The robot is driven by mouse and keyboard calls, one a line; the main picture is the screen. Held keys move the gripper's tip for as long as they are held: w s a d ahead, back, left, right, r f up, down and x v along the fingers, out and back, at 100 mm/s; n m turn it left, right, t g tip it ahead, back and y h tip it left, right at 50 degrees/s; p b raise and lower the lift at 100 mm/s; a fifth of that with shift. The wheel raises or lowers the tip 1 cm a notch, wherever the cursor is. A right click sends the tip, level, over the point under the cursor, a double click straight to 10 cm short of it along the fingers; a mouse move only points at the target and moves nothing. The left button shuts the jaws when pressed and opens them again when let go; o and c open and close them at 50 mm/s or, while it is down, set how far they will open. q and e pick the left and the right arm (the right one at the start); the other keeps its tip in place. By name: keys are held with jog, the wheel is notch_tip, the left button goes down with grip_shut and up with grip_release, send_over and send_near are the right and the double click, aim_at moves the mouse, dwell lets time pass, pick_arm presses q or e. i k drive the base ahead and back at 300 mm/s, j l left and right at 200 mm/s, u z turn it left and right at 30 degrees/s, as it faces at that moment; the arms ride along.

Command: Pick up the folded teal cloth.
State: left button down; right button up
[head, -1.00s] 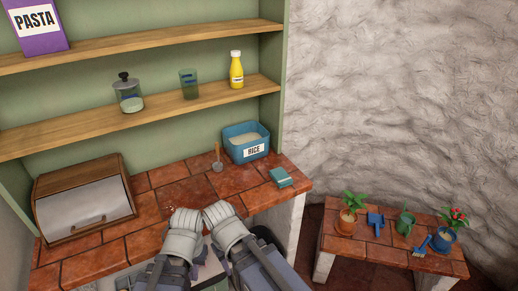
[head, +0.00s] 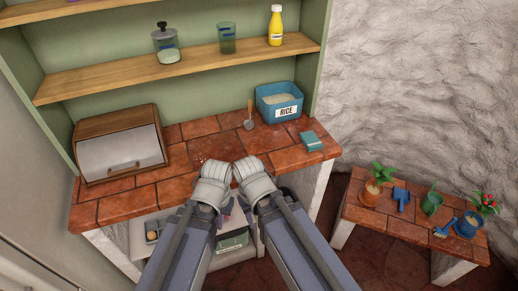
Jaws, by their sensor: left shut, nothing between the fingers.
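The folded teal cloth (head: 313,141) lies flat on the red tiled counter (head: 190,160), near its right end. My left gripper (head: 213,183) is over the counter's front edge, well to the left of the cloth. It is shut and holds nothing. My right gripper (head: 253,176) is beside it, between the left gripper and the cloth, and apart from the cloth. The fingers of the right gripper are hidden from this view, so its opening does not show.
A blue rice bin (head: 279,104) stands behind the cloth, with a small scoop (head: 249,118) to its left. A bread box (head: 121,145) fills the counter's left end. A low tiled bench (head: 400,215) with plants and small tools stands at right. Bare tiles lie around the cloth.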

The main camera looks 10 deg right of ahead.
aim_at(310, 141)
jog(key=i+l+z, duration=0.1)
jog(key=i+l, duration=0.15)
jog(key=i, duration=0.2)
jog(key=i+l+z, duration=0.1)
jog(key=i+l, duration=0.15)
jog(key=i, duration=0.25)
